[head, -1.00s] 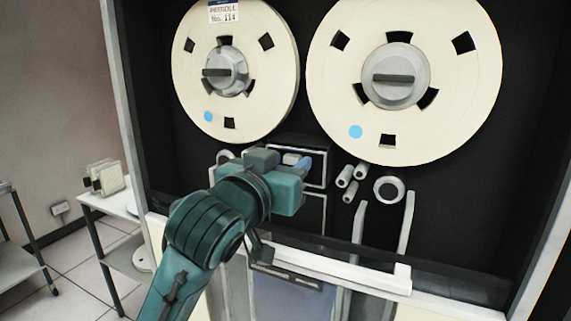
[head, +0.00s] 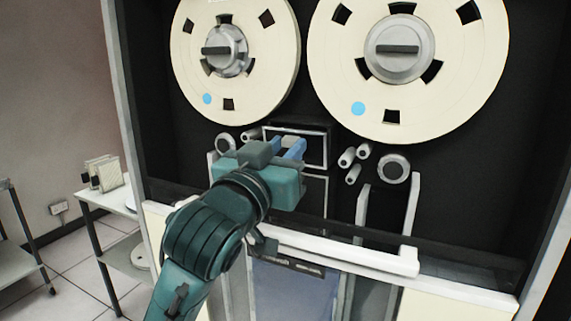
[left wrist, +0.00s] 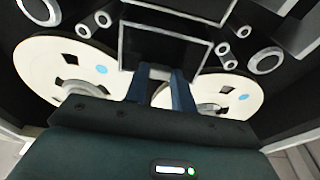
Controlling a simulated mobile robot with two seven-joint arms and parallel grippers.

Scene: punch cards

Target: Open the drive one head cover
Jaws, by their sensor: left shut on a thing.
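The drive one head cover (head: 317,148) is a dark box face with a pale frame, below and between the two reels. It also shows in the left wrist view (left wrist: 165,44), where its frame looks whole. My left gripper (head: 288,146) is in front of the cover, with its blue fingers reaching its lower part. In the left wrist view the fingertips (left wrist: 158,72) close around a small pale piece at the cover's lower edge, likely its handle; the fingers partly hide it. My right gripper is in neither view.
The left reel (head: 270,85) and right reel (head: 470,80) are above the cover. Several pale rollers (head: 347,157) and a round ring (head: 394,169) stand to its right. A white ledge (head: 340,255) runs below my left wrist. A side table (head: 112,194) stands at the left.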

